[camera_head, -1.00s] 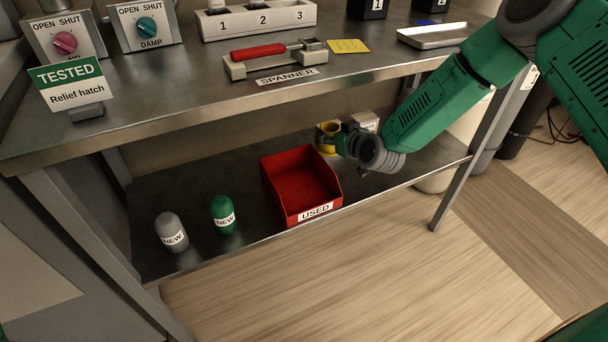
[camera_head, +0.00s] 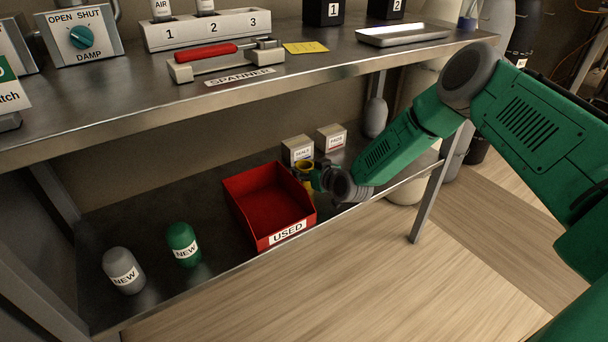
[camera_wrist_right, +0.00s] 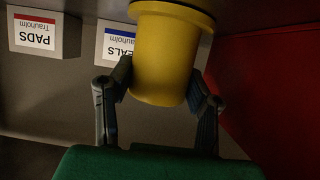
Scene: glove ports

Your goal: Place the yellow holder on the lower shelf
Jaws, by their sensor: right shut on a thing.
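The yellow holder (camera_head: 304,168) is a cup-like cylinder with a wider rim. In the right wrist view the holder (camera_wrist_right: 165,55) sits between the two fingers of my right gripper (camera_wrist_right: 160,100), which is shut on it. In the head view my right gripper (camera_head: 318,180) is over the lower shelf (camera_head: 150,205), just right of the red bin; its fingers are partly hidden by the wrist. The holder is close to the shelf; I cannot tell whether it touches. My left gripper is not in view.
The red USED bin (camera_head: 268,205) stands close to the left of the holder. Small SEALS (camera_head: 297,150) and PADS (camera_head: 331,138) boxes stand behind it. A grey canister (camera_head: 123,271) and a green canister (camera_head: 183,244) stand at left. The upper shelf (camera_head: 300,75) overhangs.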

